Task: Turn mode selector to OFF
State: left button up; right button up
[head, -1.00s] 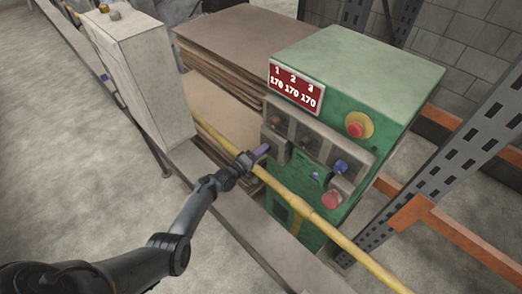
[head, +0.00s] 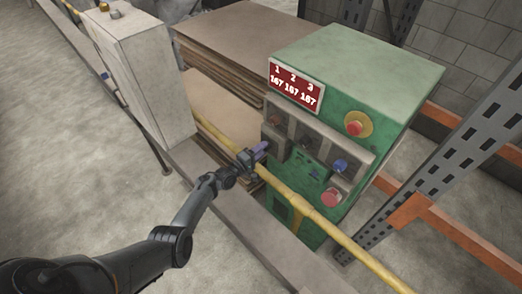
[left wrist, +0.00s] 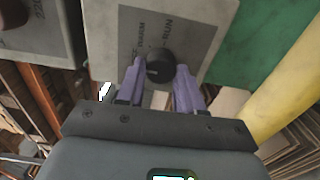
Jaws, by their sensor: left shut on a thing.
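The mode selector is a round black knob (left wrist: 159,66) on a grey plate (left wrist: 190,30) in the left wrist view. The words WARM and RUN show on the plate beyond it. An OFF mark is not readable, and I cannot tell where the knob points. My left gripper (left wrist: 156,72) has its two purple fingers on either side of the knob, shut on it. In the head view my left gripper (head: 262,149) reaches the lower left of the front of the green machine (head: 358,70) and hides the knob.
A yellow rail (head: 318,219) runs in front of the machine, close to my left gripper. Red buttons (head: 331,198) and a blue knob (head: 340,166) are on the panel to the right. A red display (head: 296,87) reads 167 three times. Brown sheets (head: 232,40) are stacked behind.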

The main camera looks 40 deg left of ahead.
pick_arm(q)
jog(key=o, duration=1)
jog(key=shift+o, duration=0.2)
jog(key=shift+s+p, duration=0.3)
jog(key=shift+s, duration=0.25)
jog(key=s+a+p, duration=0.1)
jog(key=s+p, duration=0.1)
jog(key=s, duration=0.7)
jog(key=shift+s+p, duration=0.3)
jog(key=shift+s, duration=0.05)
jog(key=shift+a+f, duration=0.1)
